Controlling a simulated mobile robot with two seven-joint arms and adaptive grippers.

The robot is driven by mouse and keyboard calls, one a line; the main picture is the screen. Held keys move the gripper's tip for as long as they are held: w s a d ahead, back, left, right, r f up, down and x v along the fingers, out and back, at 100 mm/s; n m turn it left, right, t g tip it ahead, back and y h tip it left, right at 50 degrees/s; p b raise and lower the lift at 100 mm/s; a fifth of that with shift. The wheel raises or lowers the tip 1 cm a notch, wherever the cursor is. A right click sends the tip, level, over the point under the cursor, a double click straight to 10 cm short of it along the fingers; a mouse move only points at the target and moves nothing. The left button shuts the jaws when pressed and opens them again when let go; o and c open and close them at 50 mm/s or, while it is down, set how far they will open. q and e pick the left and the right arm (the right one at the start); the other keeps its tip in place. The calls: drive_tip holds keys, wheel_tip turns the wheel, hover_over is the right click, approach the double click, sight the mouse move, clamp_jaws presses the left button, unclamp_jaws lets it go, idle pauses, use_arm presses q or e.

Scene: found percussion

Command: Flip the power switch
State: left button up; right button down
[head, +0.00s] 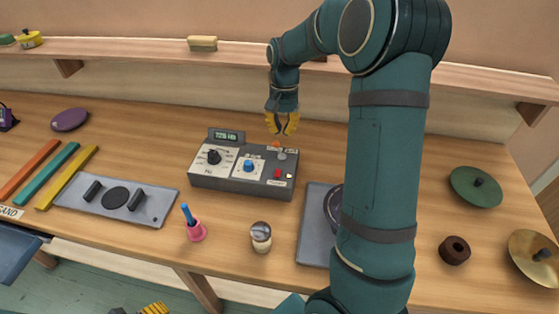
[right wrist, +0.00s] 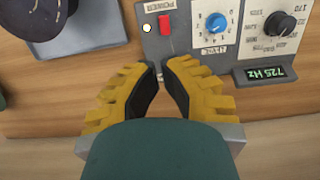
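The grey control box (head: 240,183) sits on the workbench. The red power switch (head: 277,173) is on its right part in the head view. In the right wrist view the red switch (right wrist: 166,32) shows under a POWER label, beside a small pale light (right wrist: 147,28). My right gripper (head: 281,131) hangs behind the box's back right corner, fingers pointing down. In its wrist view the gripper (right wrist: 164,68) has a narrow gap between its fingertips, holds nothing visible and is apart from the switch. Part of my left gripper (head: 155,308) shows at the bottom edge; its fingertips are hidden.
The box also has a black knob (head: 214,157), a blue knob (head: 249,165) and a lit display (head: 226,136). A grey plate (head: 313,226) lies right, partly behind my right arm. A shelf (head: 130,50) runs behind.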

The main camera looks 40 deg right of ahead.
sight(280, 174)
drive_tip(key=f, duration=0.4)
drive_tip(key=s+a+f, duration=0.1)
drive_tip(key=f, duration=0.4)
drive_tip(key=f+b, duration=0.1)
drive_tip(key=f, duration=0.3)
drive_tip(key=shift+s+a+f, duration=0.2)
drive_tip(key=shift+a+f, duration=0.15)
drive_tip(key=shift+f, duration=0.05)
drive_tip(key=shift+s+a+f+t+h+b, duration=0.1)
drive_tip(key=shift+a+f+t+h+b, duration=0.1)
drive_tip(key=shift+f+t+h+b, duration=0.55)
drive_tip(key=shift+a+r+h+b, duration=0.1)
drive_tip(key=shift+r+h+b, duration=0.2)
drive_tip(key=shift+b, duration=0.2)
drive_tip(key=shift+s, duration=0.15)
